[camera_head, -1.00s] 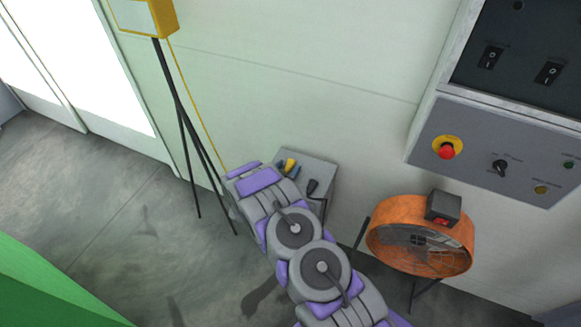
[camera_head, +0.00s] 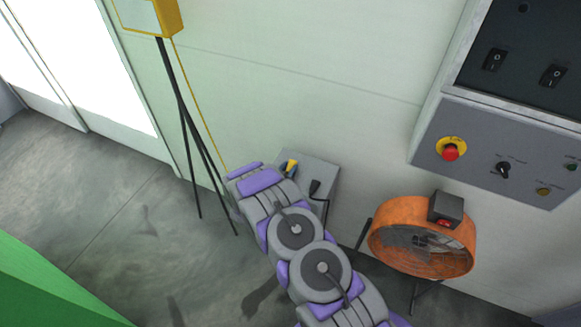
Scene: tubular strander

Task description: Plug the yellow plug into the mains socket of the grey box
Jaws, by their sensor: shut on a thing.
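The yellow plug (camera_head: 291,166) shows as a small yellow piece beyond the end of my arm, over the left part of the grey box (camera_head: 326,174). My gripper (camera_head: 287,172) is shut on it, mostly hidden behind my arm's last links. The grey box stands low by the wall, its lower left hidden by my arm. A black plug (camera_head: 315,187) with a black cable is at its top face. The mains socket cannot be made out.
A yellow cable (camera_head: 198,100) runs from a yellow box (camera_head: 168,17) on a black tripod (camera_head: 186,120) down behind my arm. An orange fan (camera_head: 422,240) stands at right, below a control panel (camera_head: 490,150). Floor at left is open, with a green surface (camera_head: 45,290) in front.

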